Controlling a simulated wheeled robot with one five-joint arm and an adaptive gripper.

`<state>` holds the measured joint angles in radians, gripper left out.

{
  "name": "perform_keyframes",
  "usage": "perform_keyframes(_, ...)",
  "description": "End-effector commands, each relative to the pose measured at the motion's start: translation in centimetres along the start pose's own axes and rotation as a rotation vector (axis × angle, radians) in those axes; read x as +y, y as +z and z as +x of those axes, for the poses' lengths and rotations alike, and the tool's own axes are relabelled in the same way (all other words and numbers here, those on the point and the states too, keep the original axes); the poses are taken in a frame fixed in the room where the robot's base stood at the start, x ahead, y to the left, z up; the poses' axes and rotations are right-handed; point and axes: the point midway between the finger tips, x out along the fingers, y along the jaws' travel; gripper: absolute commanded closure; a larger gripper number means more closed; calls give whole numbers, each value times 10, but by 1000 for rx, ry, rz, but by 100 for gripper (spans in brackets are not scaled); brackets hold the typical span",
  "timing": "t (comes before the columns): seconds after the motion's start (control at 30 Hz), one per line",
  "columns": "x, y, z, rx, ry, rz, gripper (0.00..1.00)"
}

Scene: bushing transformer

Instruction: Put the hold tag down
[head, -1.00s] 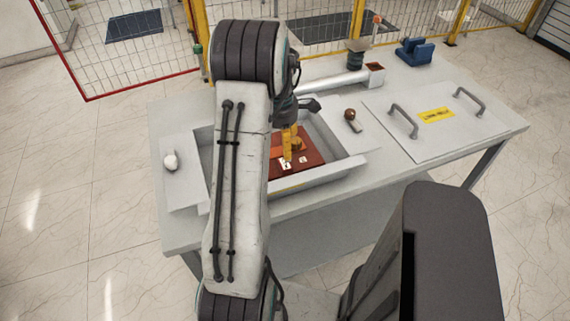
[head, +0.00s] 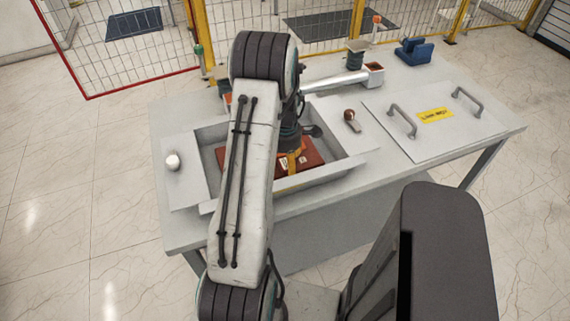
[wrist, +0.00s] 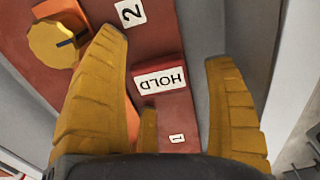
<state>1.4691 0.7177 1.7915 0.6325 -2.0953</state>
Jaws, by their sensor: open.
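The hold tag (wrist: 160,80) is a small red block with a white label reading HOLD, upside down in the wrist view. It is on the red-brown panel (wrist: 185,40), between labels marked 2 and 1. My gripper (wrist: 166,52) is open, its yellow fingers apart on either side of the tag; I see a gap on the right, and contact on the left is unclear. In the head view my gripper (head: 293,160) is down over the panel (head: 312,155) inside the grey tray, and my arm hides part of it.
A round yellow knob (wrist: 55,43) on an orange base sits beside the left finger. The grey tray's walls (head: 345,165) surround the panel. A lid with two handles (head: 435,125) lies right, a white knob (head: 172,161) left, and a blue block (head: 414,50) at the back.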

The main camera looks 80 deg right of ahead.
Motion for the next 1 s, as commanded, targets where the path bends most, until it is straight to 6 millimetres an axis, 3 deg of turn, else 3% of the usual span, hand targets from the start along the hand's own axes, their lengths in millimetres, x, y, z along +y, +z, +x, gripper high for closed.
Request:
perform_keyframes(0.2, 0, 0, 0, 0, 0, 0, 22)
perform_keyframes(0.8, 0, 0, 0, 0, 0, 0, 76)
perform_keyframes(1.0, 0, 0, 0, 0, 0, 0, 81)
